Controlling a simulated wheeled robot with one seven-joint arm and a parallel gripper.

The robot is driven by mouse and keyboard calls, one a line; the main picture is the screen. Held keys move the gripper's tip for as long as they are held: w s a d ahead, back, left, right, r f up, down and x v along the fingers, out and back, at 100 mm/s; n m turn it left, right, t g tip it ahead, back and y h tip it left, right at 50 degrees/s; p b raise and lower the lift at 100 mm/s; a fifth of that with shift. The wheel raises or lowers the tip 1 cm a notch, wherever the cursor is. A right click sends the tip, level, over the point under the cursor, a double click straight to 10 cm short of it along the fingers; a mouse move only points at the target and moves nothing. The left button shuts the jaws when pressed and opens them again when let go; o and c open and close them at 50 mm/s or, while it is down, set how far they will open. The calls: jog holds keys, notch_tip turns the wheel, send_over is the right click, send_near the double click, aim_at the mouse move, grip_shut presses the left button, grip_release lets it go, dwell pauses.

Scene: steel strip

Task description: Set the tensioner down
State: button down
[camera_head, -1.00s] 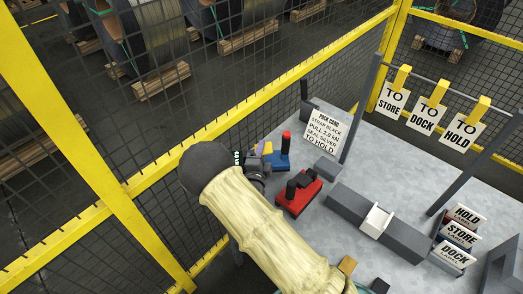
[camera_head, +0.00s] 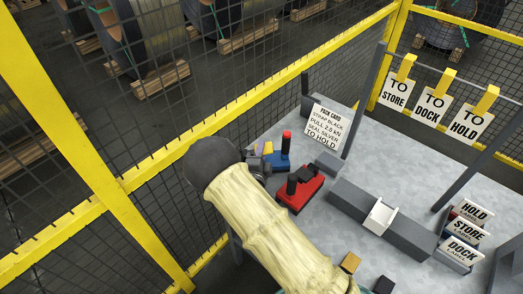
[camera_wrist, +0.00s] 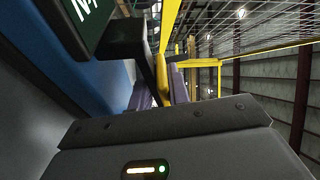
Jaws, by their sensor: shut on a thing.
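A blue tool with an upright black handle and red top (camera_head: 283,156), which I take to be the tensioner, is at the bench's far left edge. My gripper (camera_head: 265,160) is at its left end and shut on it, though my wrist hides most of the grip. I cannot tell whether the tool's base touches the bench. In the wrist view, a blue surface (camera_wrist: 100,75) and a dark panel with white lettering fill the left side, close to the camera. A red tool with a black handle (camera_head: 302,190) stands just in front of the blue one.
A grey bench (camera_head: 345,180) carries a pack card (camera_head: 326,128), a grey rail with a white block (camera_head: 380,216) and label holders (camera_head: 464,250) at right. A yellow-framed mesh fence (camera_head: 235,100) runs close behind the gripper. Some bench around the grey rail is bare.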

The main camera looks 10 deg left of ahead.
jog(key=shift+w+f, duration=0.1)
jog(key=shift+b, duration=0.4)
jog(key=c, duration=1.3)
grip_release()
jog(key=shift+o, duration=0.2)
jog(key=shift+s+f, duration=0.2)
jog(key=shift+f, duration=0.1)
jog(key=s+b, duration=0.1)
jog(key=s, duration=0.4)
jog(key=s+b, duration=0.2)
jog(key=s, duration=0.4)
jog(key=s+b, duration=0.1)
jog(key=s, duration=0.5)
jog(key=shift+s+f+b, duration=0.15)
jog(key=shift+f+b, duration=0.1)
jog(key=shift+b, duration=0.05)
